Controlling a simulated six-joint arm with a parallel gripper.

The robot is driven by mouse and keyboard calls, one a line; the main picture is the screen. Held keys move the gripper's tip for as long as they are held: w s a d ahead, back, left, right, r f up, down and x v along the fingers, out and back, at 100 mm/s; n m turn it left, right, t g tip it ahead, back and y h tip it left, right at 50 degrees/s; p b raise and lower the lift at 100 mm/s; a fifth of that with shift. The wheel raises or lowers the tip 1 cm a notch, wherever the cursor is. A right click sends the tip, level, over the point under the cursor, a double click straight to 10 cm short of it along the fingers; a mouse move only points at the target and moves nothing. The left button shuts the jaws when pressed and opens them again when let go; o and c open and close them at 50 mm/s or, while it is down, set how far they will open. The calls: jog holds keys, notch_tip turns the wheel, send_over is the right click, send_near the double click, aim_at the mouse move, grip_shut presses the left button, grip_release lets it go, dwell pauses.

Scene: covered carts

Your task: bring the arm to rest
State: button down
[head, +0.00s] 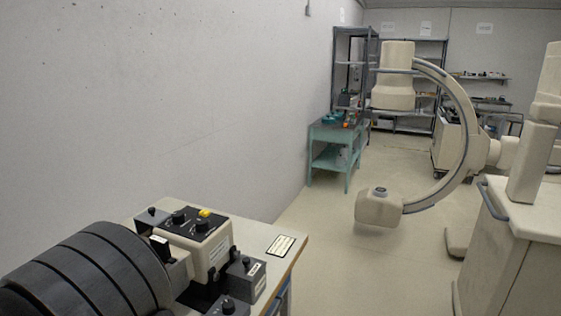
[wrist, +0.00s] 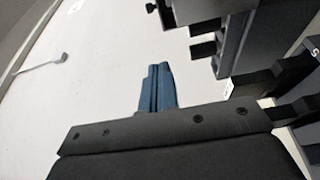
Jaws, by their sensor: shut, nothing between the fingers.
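My gripper (wrist: 158,68) shows in the wrist view as two blue fingers pressed together beyond a dark bracket. It is shut and empty. The fingers point over a pale, plain surface, and nothing touches their tips. The gripper cannot be made out in the head view.
In the head view, a control box (head: 200,238) with knobs and a yellow button stands on a pale cart top (head: 270,268). A large C-shaped machine (head: 462,120) stands at right. A teal cart (head: 335,135) stands by the wall. Open floor (head: 320,225) lies between.

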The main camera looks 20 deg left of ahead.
jog(key=shift+s+d, duration=0.2)
jog(key=shift+s, duration=0.45)
jog(key=shift+w, duration=0.1)
